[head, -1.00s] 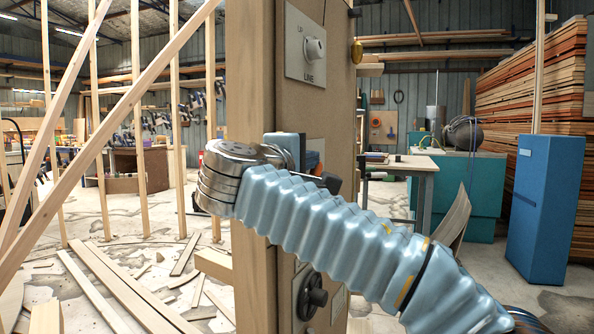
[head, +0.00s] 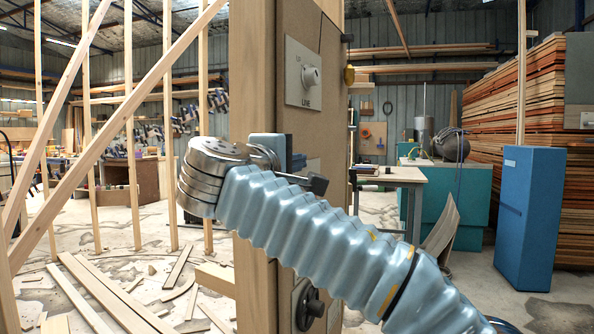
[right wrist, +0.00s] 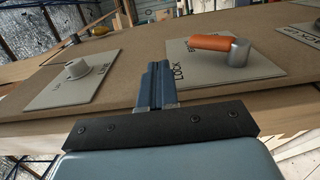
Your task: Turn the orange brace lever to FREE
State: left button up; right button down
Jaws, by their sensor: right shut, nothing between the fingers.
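The orange brace lever (right wrist: 210,43) shows in the right wrist view, on a light plate (right wrist: 250,68) on the brown panel. Its handle runs left from a grey hub (right wrist: 239,52). The word LOCK is printed on the plate below and left of the handle. My right gripper (right wrist: 153,80) is shut and empty, with its fingertips near the plate's left edge, apart from the lever. In the head view my right gripper (head: 297,162) is in front of the panel, and I cannot make out the lever there. My left gripper is not in view.
The post's panel carries a LINE dial plate (head: 303,75) above and a dark knob (head: 312,308) below. A left plate with a round knob (right wrist: 76,69) shows in the wrist view. A workbench (head: 395,178) and a blue cabinet (head: 530,215) stand farther back; loose boards lie on the floor.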

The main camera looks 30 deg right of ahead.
jog(key=s+a+r, duration=0.3)
jog(key=a+r, duration=0.1)
jog(key=a, duration=0.1)
jog(key=shift+s+a+r, duration=0.15)
jog(key=shift+r, duration=0.2)
